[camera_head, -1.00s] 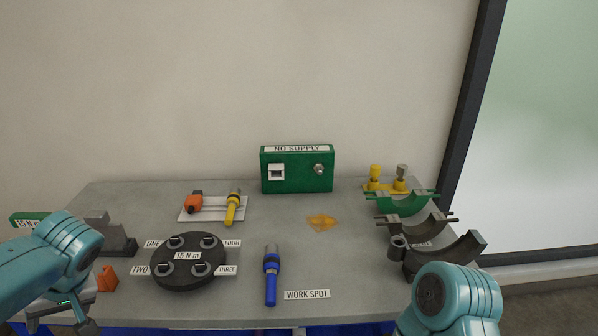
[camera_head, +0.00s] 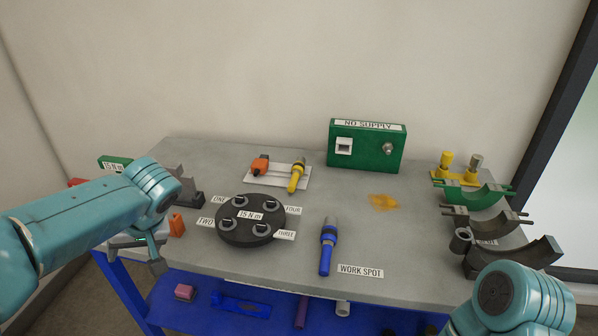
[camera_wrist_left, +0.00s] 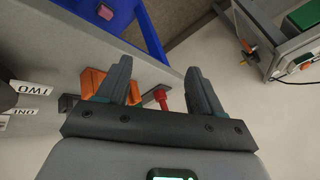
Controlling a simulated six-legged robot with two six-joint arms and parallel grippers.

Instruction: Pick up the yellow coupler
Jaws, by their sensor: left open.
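The yellow coupler (camera_head: 297,175) lies on a white plate (camera_head: 262,181) at the back middle of the grey bench, beside an orange piece. My left gripper (camera_head: 150,256) is at the bench's front left, well apart from the coupler. In the left wrist view its two fingers (camera_wrist_left: 162,80) are spread with nothing held between them; an orange block and a red-tipped part show behind them. The coupler is not seen there. Of my right arm only a teal link shows at the lower right; its gripper is out of view.
A green box (camera_head: 366,147) stands behind. Curved clamps (camera_head: 512,258) and yellow fittings (camera_head: 447,163) fill the right. A blue shelf (camera_head: 265,318) runs below the bench.

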